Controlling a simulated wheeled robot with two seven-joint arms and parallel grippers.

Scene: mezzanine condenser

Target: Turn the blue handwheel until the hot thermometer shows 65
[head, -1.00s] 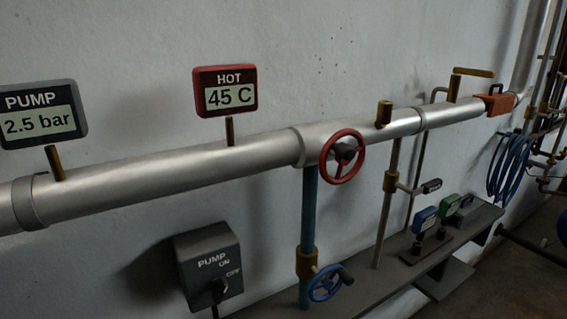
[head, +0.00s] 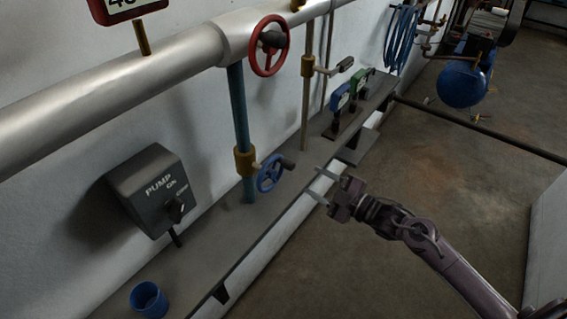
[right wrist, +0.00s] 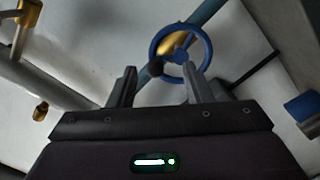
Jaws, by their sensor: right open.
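The blue handwheel (head: 270,174) sits low on the blue vertical pipe, beside a brass fitting. It has a dark knob on its rim. My right gripper (head: 322,184) is open and empty, to the right of the handwheel and apart from it. In the right wrist view the blue handwheel (right wrist: 181,53) shows just beyond the two open fingers (right wrist: 160,88). The hot thermometer's red display (head: 122,8) is cut off by the top edge in the head view, so its full reading does not show. My left gripper is not in view.
A red handwheel (head: 269,46) is on the silver pipe above. A grey pump switch box (head: 150,190) is on the wall at left. A blue cup (head: 148,299) stands on the ledge (head: 215,250). Blue and green devices (head: 340,97) stand farther along. Floor at right is mostly clear.

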